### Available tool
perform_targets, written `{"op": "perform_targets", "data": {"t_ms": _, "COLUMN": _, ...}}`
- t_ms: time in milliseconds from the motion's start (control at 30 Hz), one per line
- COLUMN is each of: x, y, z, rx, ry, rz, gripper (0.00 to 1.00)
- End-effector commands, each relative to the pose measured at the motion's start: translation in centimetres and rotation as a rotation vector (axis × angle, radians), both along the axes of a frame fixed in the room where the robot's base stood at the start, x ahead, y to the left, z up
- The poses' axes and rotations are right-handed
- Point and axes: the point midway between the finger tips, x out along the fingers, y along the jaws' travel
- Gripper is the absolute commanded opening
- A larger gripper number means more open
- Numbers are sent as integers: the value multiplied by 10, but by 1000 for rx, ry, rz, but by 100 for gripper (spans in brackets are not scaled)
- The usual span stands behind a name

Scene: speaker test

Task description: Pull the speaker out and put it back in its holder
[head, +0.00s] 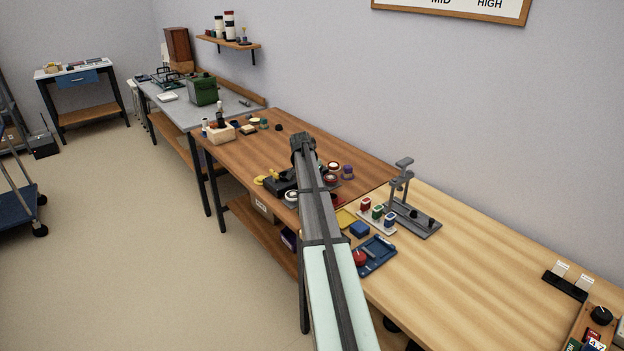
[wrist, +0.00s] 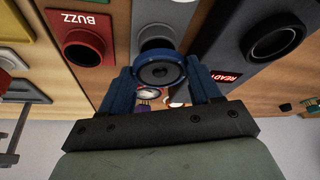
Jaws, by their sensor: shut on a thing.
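The speaker (wrist: 160,72), a round blue-rimmed piece with a black cone face, is in the middle of the wrist view. My gripper (wrist: 161,68) is shut on it, with one blue finger on each side. Right behind the speaker is a dark grey holder (wrist: 157,14) with a black round opening, partly covered by the speaker. I cannot tell whether the speaker's rear is inside that opening. In the head view my arm hides most of the gripper and the speaker, above the brown table (head: 245,155).
In the wrist view, a red block marked BUZZ (wrist: 91,20) with a black socket stands left of the speaker. A grey block marked READY (wrist: 240,30) with a black socket stands right. In the head view, small red and purple knobs (head: 347,171) and a grey stand (head: 402,180) are nearby.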

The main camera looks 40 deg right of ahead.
Motion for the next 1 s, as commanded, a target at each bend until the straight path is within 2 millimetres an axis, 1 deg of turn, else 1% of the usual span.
{"op": "perform_targets", "data": {"t_ms": 333, "x": 0, "y": 0, "z": 0, "rx": 0, "ry": 0, "rz": 0, "gripper": 36}}
{"op": "perform_targets", "data": {"t_ms": 1000, "x": 0, "y": 0, "z": -9, "rx": -1, "ry": 0, "rz": 0, "gripper": 36}}
